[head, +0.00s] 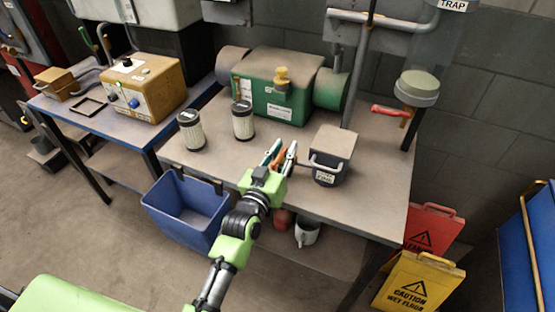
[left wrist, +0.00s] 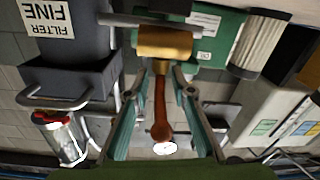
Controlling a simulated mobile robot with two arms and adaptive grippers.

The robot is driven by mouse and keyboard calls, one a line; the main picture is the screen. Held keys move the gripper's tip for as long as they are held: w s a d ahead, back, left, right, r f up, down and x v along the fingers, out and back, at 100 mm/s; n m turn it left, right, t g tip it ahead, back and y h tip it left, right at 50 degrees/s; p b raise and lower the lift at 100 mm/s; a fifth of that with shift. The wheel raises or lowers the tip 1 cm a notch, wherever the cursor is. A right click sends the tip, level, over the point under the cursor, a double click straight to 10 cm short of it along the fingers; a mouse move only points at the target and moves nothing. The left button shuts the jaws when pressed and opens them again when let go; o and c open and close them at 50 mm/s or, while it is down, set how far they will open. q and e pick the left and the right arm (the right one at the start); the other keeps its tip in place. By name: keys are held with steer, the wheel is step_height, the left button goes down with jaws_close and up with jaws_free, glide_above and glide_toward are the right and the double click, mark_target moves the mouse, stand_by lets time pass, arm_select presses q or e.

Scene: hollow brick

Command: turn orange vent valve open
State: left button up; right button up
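An orange-brown lever (left wrist: 160,105) with a white end runs from a brass valve body (left wrist: 165,43) in the left wrist view. Gaps show between the lever and both fingers in the left wrist view. My right gripper is not in view.
A dark filter box (head: 328,158) with a handle stands just right of the gripper. Two ribbed canisters (head: 243,121) stand to the left. A green machine (head: 262,100) with a yellow fitting (head: 282,76) is behind. A red-handled valve (head: 390,110) is at right. A blue bin (head: 185,205) hangs below.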

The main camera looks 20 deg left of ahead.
mark_target(273, 170)
arm_select(q)
steer(key=s, duration=0.3)
steer(key=s+a, duration=0.1)
steer(key=s, duration=0.7)
steer(key=shift+s+a, duration=0.15)
steer(key=shift+a, duration=0.05)
